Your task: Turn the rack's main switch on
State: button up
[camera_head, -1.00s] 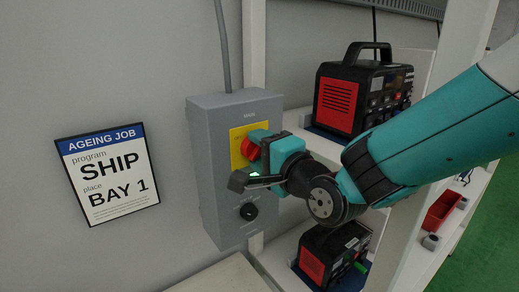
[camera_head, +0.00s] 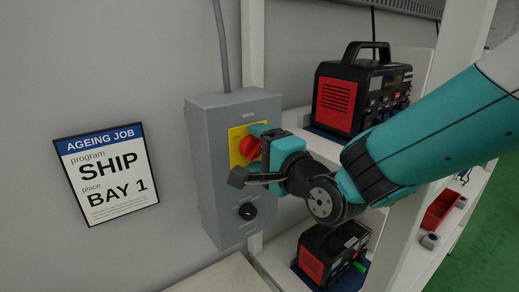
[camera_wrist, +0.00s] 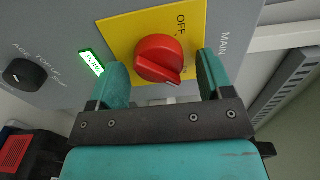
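The main switch is a red rotary knob (camera_head: 250,148) on a yellow plate (camera_head: 236,138) on the grey box. In the wrist view the knob (camera_wrist: 160,58) carries a pale mark at its lower right edge, and the plate reads OFF, with MAIN beside it. My gripper (camera_wrist: 164,78) is open, with one teal finger on each side of the knob. Gaps show between the fingers and the knob, so it does not look clamped. In the head view my gripper (camera_head: 258,150) is at the box front and partly covers the plate.
A black selector knob (camera_head: 248,211) sits lower on the box; a lit green indicator (camera_wrist: 91,62) shows beside the plate. An AGEING JOB sign (camera_head: 107,172) hangs left. Black-and-red units stand on the upper (camera_head: 360,88) and lower (camera_head: 328,254) shelves beside my arm.

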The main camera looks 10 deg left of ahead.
jog(key=b+v, duration=1)
jog(key=v, duration=0.7)
jog(key=shift+d, duration=0.15)
jog(key=shift+s, duration=0.1)
jog(key=s+d+f+n+g+h, duration=0.9)
jog(key=s+d+f+n+g, duration=0.3)
jog(key=n, duration=0.3)
jog(key=shift+d+f+n+p, duration=0.15)
jog(key=shift+f+n+p, duration=0.2)
jog(key=shift+n+p, duration=0.05)
